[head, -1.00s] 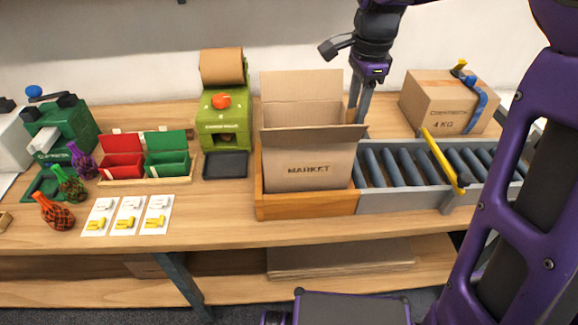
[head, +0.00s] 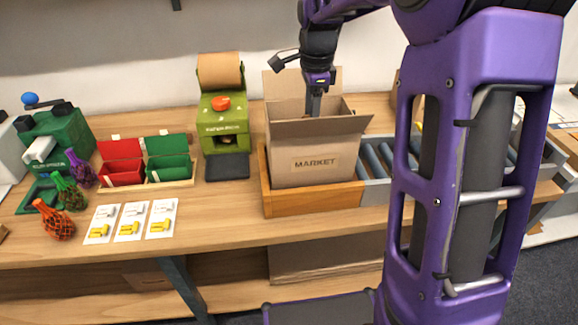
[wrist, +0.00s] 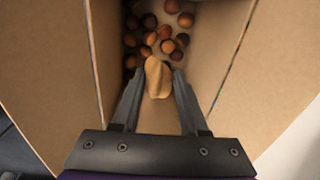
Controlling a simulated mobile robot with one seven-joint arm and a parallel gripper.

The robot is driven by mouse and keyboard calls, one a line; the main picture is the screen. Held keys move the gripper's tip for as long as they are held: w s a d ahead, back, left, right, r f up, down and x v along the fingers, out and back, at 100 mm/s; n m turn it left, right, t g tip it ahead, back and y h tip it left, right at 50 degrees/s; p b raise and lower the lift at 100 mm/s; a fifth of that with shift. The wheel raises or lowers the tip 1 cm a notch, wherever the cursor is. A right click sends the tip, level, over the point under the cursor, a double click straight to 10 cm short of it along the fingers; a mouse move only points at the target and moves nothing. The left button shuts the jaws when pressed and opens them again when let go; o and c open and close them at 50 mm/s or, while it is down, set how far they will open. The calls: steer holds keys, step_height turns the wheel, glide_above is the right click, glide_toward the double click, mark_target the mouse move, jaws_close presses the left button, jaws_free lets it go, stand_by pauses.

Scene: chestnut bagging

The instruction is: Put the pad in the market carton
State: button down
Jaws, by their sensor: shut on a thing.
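The market carton (head: 314,163) stands open in the wooden end of the conveyor, with its flaps up. The wrist view looks down between its cardboard walls (wrist: 235,85). My gripper (head: 313,112) reaches down into the carton's opening. In the wrist view my gripper (wrist: 158,82) is shut on a tan, crumpled paper pad (wrist: 157,77). The pad is above several brown chestnuts (wrist: 160,35) in the carton. I cannot tell whether the pad touches them. The fingertips are hidden behind the carton's front in the head view.
The green paper machine (head: 222,115) stands left of the carton. Red (head: 122,170) and green (head: 168,167) bins, netted bags (head: 56,222) and label cards (head: 131,221) lie farther left. Conveyor rollers (head: 374,160) run right of the carton, partly hidden by my arm.

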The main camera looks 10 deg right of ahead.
steer(key=shift+f, duration=0.25)
step_height(320, 180, down, 10)
steer(key=shift+r+b, duration=0.1)
steer(key=shift+b, duration=0.6)
steer(key=shift+a, duration=0.1)
steer(key=shift+c, duration=2.2)
jaws_free()
steer(key=r, duration=0.4)
steer(key=r+p, duration=0.1)
steer(key=r, duration=0.7)
steer(key=shift+s+p, duration=0.3)
steer(key=shift+s, duration=0.1)
